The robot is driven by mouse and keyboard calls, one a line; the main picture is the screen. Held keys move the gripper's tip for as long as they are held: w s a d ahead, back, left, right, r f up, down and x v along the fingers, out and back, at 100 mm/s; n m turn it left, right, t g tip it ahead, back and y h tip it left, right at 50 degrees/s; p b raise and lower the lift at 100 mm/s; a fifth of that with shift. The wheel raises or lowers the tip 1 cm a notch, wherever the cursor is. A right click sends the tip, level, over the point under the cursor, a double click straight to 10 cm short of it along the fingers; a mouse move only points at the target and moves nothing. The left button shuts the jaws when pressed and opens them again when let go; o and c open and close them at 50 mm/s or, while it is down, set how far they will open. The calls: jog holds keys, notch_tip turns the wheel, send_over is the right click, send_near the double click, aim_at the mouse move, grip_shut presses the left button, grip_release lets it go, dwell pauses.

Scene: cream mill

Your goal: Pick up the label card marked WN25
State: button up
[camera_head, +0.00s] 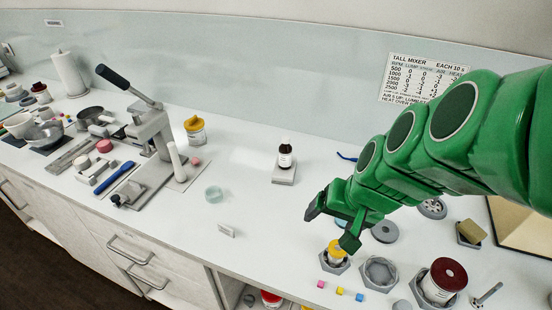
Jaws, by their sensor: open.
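A small white label card (227,230) stands on the white counter near its front edge, left of my gripper. Its marking is too small to read, so I cannot tell whether it says WN25. My gripper (333,226), at the end of my green arm, is open. It is above the counter, to the right of the card and clear of it. The gripper is close above a yellow-topped jar (335,250) in the picture, and I see nothing between its fingers.
A pale glass dish (213,194) and a dark bottle on a scale (285,155) stand behind the card. A lever press (150,130) stands to the left. Small coloured cubes (340,291) and grey hexagonal holders (379,273) lie to the right. Counter around the card is clear.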

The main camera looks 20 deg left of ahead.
jog(key=w+a+f+m+t+y, duration=0.1)
jog(key=w+a+t, duration=0.25)
jog(key=a, duration=0.95)
jog(key=w+a+f+m+t+y, duration=0.15)
jog(key=w+a, duration=0.25)
jog(key=a, duration=0.9)
jog(key=t+h, duration=0.5)
send_over(224, 228)
jog(key=a, duration=0.4)
jog(key=shift+m, duration=0.45)
notch_tip(224, 228, down, 8)
jog(key=shift+s+d, duration=0.1)
jog(key=shift+d, duration=0.05)
jog(key=s+h, duration=0.1)
jog(key=s+d+f, duration=0.1)
jog(key=s, duration=0.1)
jog(key=s+d+t+h, duration=0.1)
jog(key=s, duration=0.1)
jog(key=shift+s+d+f+h, duration=0.2)
jog(key=shift+d+f+h, duration=0.05)
jog(key=shift+f+h, duration=0.15)
jog(key=shift+s+d, duration=0.3)
jog(key=shift+s, duration=0.05)
jog(key=shift+x, duration=1.3)
jog(key=shift+w+d+f, duration=0.2)
jog(key=shift+w+f, duration=0.75)
jog(key=shift+w, duration=0.2)
jog(key=shift+x, duration=1.2)
